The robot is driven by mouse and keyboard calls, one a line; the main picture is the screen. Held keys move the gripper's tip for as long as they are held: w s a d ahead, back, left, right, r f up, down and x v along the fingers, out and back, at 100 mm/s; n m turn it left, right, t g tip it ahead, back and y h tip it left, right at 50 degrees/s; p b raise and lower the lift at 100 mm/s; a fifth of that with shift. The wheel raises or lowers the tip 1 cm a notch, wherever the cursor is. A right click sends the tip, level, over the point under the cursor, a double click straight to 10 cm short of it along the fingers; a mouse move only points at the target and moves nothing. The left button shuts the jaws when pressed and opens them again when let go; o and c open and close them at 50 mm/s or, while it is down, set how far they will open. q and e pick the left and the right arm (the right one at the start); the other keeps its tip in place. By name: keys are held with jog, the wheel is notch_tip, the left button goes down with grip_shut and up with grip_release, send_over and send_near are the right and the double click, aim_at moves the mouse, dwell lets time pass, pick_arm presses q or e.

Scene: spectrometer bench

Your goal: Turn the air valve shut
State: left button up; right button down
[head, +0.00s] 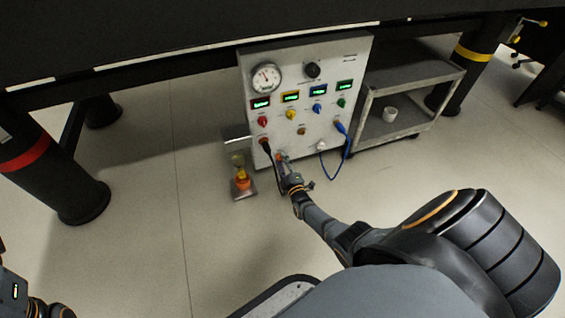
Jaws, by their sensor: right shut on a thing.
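A light grey panel (330,92) stands on the floor under the bench. I cannot tell by label which fitting is the air valve. My right gripper (281,160) is at the panel's lower front, beside the black cable's lower end. It is shut on a small fitting there, which the fingers mostly hide. The fitting's turn angle cannot be made out. Only part of my left arm shows at the lower left; its gripper is out of view.
A black cable (270,155) and a blue cable (347,143) plug into the panel front. A small stand with orange and yellow parts (242,182) is just left of my gripper. A grey cart (410,92) holds a white cup (390,114). Floor in front is clear.

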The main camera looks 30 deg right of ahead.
jog(key=c, duration=1)
grip_release()
jog(key=shift+o, duration=0.2)
jog(key=v, duration=1.2)
